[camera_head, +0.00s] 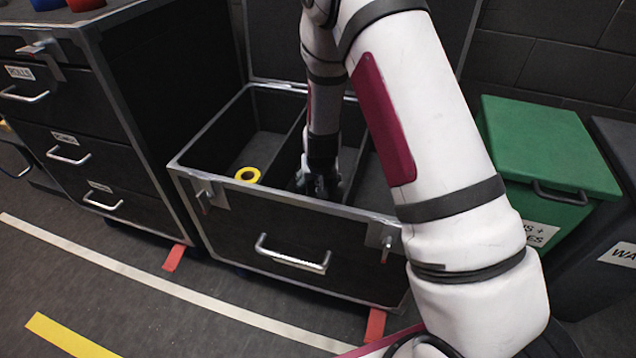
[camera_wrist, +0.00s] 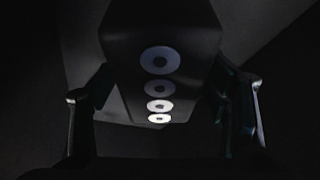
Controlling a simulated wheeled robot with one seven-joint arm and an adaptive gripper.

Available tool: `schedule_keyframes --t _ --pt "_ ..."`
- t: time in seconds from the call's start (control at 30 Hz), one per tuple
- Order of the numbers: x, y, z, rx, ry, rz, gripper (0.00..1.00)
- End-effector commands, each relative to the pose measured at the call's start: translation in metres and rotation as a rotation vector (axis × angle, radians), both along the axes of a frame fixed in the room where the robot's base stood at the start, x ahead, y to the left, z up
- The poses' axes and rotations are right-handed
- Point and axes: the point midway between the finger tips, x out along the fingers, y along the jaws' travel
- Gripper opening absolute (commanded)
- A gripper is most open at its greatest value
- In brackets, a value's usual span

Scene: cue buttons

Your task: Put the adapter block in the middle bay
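The open dark case (camera_head: 225,130) has bays split by upright dividers. My gripper (camera_head: 318,190) is low inside the middle bay (camera_head: 290,172), between two dividers. In the wrist view, the dark adapter block (camera_wrist: 135,35) has a row of several pale round sockets on its face. It lies between the fingers of my gripper (camera_wrist: 165,85), which appear to meet both its sides. The view is very dark, so the contact is faint. The block cannot be made out in the head view, and whether it touches the bay floor is hidden.
A yellow ring (camera_head: 248,175) is in the left bay. My arm covers much of the right bay. A drawer cabinet (camera_head: 150,90) stands close on the left, and a green bin (camera_head: 545,145) and a dark bin (camera_head: 612,200) on the right. The case lid stands open behind.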

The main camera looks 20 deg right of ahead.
Motion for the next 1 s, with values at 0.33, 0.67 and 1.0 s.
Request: schedule_keyframes --t 0.33,0.67,1.0 --pt "0.000 0.000 0.002 0.000 0.000 0.000 0.75" --pt "-0.016 0.005 0.049 0.000 -0.002 0.002 0.75" --pt "-0.039 0.010 0.104 0.000 -0.001 0.001 0.75"
